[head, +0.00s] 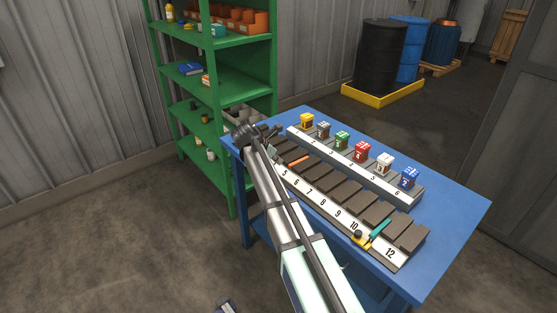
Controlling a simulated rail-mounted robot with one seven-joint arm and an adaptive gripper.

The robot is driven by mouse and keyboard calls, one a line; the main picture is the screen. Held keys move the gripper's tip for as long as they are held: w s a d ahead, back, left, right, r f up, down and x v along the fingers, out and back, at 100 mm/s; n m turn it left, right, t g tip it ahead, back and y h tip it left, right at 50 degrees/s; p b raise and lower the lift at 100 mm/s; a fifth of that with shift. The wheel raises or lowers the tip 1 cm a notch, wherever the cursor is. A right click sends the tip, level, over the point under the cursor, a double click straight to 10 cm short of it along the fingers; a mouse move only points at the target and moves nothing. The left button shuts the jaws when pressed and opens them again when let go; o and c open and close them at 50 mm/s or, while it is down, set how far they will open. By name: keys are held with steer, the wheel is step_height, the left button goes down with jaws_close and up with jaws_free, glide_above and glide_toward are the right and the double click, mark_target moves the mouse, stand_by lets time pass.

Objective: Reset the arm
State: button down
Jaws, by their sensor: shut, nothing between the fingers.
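My arm reaches up from the bottom of the head view to the left end of the blue table (455,215). My gripper (270,131) is a small dark shape there, near the left ends of the two numbered racks. It is shut and I see nothing held in it. The back rack (402,188) bears a row of small coloured blocks: yellow (306,120), grey (323,129), green (342,139), red (362,151), white (385,163) and blue (408,178). My arm hides part of the front rack (373,250).
The front rack has dark sloped slots. An orange piece (299,161) lies near its left part, and a yellow-and-teal item (372,235) near its right. A green shelf (232,70) stands behind the table's left end. Barrels (380,55) stand on a yellow pallet behind.

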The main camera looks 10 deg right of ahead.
steer(key=s+a+f+m+y+b, duration=0.1)
steer(key=a+f+y, duration=0.1)
steer(key=a+f, duration=0.5)
steer(key=s+d+f+m+g+y+b, duration=0.15)
steer(key=s+d+f+m, duration=0.3)
steer(key=s+f, duration=0.9)
steer(key=s+d+f+m+g, duration=0.3)
steer(key=s+d+f+m, duration=0.15)
steer(key=s+f, duration=0.85)
steer(key=s+f+m+g+y, duration=0.1)
steer(key=s+f+m, duration=0.3)
steer(key=s, duration=0.8)
steer(key=s+f+m+g+y+b, duration=0.1)
steer(key=s+f+m+g, duration=0.2)
steer(key=s, duration=1)
steer(key=s+f+m+g+y, duration=0.1)
steer(key=s+f+m, duration=0.4)
steer(key=s, duration=0.8)
steer(key=shift+a+f+m+g, duration=0.3)
steer(key=shift+m+g, duration=0.25)
steer(key=shift+m, duration=0.45)
